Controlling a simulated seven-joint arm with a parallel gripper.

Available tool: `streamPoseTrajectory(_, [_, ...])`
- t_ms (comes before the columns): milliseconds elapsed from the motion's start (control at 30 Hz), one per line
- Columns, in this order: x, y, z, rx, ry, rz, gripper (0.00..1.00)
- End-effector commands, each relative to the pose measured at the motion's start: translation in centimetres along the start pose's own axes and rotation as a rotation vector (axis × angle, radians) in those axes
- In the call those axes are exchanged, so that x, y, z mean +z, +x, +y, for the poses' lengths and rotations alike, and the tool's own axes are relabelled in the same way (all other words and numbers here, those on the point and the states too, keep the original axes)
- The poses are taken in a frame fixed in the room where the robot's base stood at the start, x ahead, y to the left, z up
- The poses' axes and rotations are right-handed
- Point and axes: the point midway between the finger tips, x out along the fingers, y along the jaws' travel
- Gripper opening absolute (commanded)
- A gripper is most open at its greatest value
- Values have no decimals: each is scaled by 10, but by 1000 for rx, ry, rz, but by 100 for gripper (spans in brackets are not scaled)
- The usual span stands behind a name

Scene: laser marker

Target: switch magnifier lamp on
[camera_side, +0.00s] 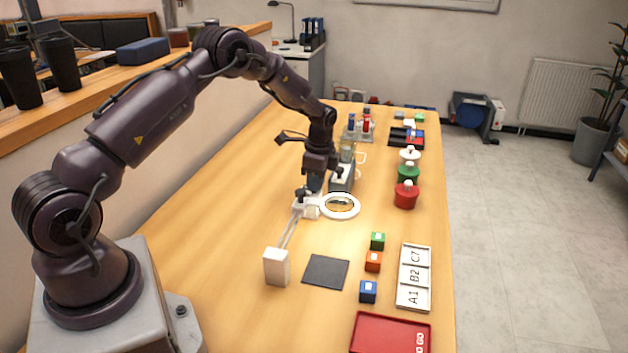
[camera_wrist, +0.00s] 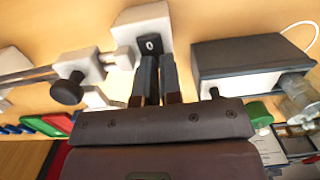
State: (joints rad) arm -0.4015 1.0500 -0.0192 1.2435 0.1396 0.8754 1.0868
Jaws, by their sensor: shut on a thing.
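The magnifier lamp has a white ring lens (camera_side: 341,206), a jointed arm and a white base block (camera_side: 277,267) on the table. In the wrist view, a white housing with a black switch (camera_wrist: 150,46) marked "0" is at the top middle. A dark round knob (camera_wrist: 67,90) on a white joint is to its left. My gripper (camera_wrist: 159,58) has its two dark fingers close together at the lower edge of the switch, shut on it; the exact contact is partly hidden. In the side view my gripper (camera_side: 308,192) is low, just behind and left of the ring.
A grey box device (camera_side: 343,177) stands close beside my gripper; it also shows in the wrist view (camera_wrist: 240,62). Red (camera_side: 406,196) and green (camera_side: 408,173) lidded containers are to the right. A dark mat (camera_side: 326,272), small cubes, a labelled tray (camera_side: 414,278) and a red tray (camera_side: 391,333) lie nearer.

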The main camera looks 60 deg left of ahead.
Motion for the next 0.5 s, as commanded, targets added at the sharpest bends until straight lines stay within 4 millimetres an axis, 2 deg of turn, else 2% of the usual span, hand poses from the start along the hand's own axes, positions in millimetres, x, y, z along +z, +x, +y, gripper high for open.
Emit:
streamPoseTrajectory(33, [-4,11,7,17,1,7,0])
streamPoseTrajectory(333, [-5,11,9,23,1,12,0])
streamPoseTrajectory(500, [0,10,9,23,0,13,0])
